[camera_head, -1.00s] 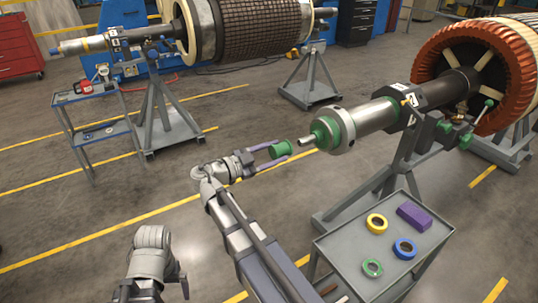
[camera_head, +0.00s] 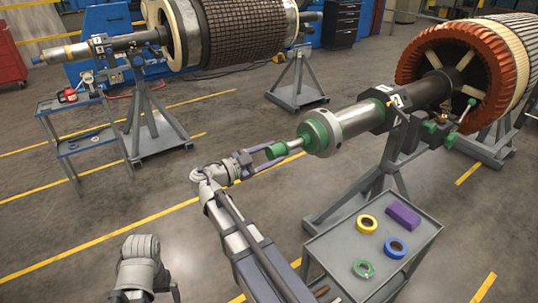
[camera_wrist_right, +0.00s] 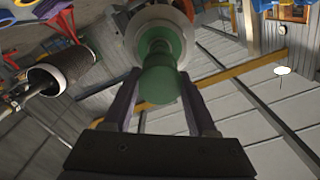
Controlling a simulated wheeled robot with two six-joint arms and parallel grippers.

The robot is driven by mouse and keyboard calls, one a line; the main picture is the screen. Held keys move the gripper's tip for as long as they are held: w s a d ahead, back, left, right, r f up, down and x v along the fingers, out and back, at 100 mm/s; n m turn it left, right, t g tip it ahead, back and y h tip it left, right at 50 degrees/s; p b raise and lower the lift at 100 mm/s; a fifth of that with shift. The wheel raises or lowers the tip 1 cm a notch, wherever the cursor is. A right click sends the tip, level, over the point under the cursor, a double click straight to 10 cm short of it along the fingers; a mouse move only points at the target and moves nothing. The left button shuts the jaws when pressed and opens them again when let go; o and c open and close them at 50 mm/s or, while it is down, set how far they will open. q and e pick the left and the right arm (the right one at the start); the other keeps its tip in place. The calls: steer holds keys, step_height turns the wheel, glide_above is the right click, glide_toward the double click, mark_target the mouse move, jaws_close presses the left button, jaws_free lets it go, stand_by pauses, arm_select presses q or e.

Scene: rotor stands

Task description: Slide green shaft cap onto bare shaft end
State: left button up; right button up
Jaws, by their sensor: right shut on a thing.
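My right gripper (camera_head: 272,151) is shut on the green shaft cap (camera_head: 277,150), a short green cylinder. The bare shaft end (camera_head: 294,146) is a thin bright stub sticking out left of a green collar (camera_head: 311,136) and a pale flange (camera_head: 325,128). In the head view the cap meets the stub's tip; I cannot tell how far it is over it. My left gripper (camera_head: 172,292) is at the bottom edge, mostly out of sight.
A grey cart (camera_head: 341,236) below the shaft carries yellow, blue and green rings and a purple block (camera_head: 403,215). A grey stand (camera_head: 372,190) supports the shaft beside the orange rotor (camera_head: 440,58). Another rotor (camera_head: 235,32) stands behind. Floor at left is open.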

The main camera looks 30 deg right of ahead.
mark_target(287, 147)
steer(key=shift+d, duration=1.15)
stand_by(0.8)
steer(key=shift+w+d, duration=0.1)
steer(key=shift+d, duration=0.25)
steer(key=shift+d, duration=0.35)
steer(key=shift+d, duration=0.3)
steer(key=shift+d, duration=0.3)
steer(key=shift+w+d, duration=0.1)
steer(key=shift+d, duration=0.25)
steer(key=shift+d, duration=0.2)
stand_by(0.6)
steer(key=o, duration=1.3)
